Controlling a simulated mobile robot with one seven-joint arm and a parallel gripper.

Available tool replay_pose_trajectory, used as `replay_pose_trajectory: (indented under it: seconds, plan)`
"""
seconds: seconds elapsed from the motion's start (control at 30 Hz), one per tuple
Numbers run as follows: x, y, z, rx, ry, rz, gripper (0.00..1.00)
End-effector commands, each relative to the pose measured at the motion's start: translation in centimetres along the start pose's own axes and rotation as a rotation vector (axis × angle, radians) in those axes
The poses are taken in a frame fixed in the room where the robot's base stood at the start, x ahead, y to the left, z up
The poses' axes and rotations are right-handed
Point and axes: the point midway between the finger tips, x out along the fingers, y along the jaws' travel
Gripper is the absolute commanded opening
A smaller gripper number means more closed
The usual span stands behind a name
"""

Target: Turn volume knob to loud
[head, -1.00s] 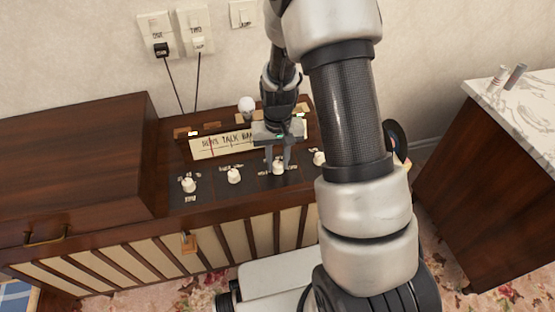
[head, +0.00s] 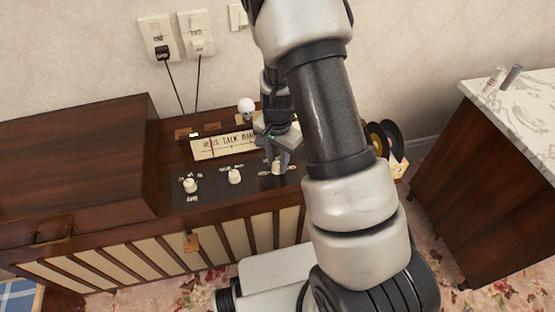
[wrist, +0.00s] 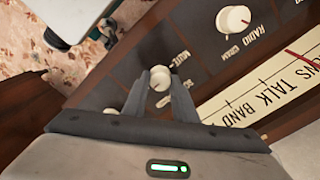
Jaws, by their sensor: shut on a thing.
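My gripper (head: 279,165) is shut on a small cream knob (wrist: 160,79), the third from the left on the radio's dark front panel (head: 212,188). The wrist view shows the knob between the two grey fingertips (wrist: 160,84), with a mark on its face. The lettering beside it is partly covered; one label seems to read "MUTE". I cannot tell for certain that it is the volume knob or where it points. In the head view the knob is mostly hidden by the fingers.
A knob marked RADIO and GRAM (wrist: 233,19) sits beside the held one; another knob (head: 190,185) is at far left. The tuning dial (head: 222,145) and a white ball-topped piece (head: 247,105) are behind. A marble-topped cabinet (head: 520,100) stands right.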

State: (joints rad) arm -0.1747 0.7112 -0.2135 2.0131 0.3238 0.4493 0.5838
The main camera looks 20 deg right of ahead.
Motion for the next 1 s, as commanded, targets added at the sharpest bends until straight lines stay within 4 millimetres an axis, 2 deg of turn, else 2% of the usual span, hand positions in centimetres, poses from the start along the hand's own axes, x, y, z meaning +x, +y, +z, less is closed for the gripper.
replay_pose_trajectory:
  seconds: [0.63,0.67,0.73,1.0]
  plan:
    - [-0.04,-0.04,-0.02,0.048,0.001,-0.001,0.03]
    - [-0.04,-0.04,-0.02,0.048,0.001,-0.001,0.30]
    - [-0.04,-0.04,-0.02,0.048,0.001,-0.001,0.42]
    - [-0.02,-0.01,-0.01,0.047,0.000,-0.001,0.44]
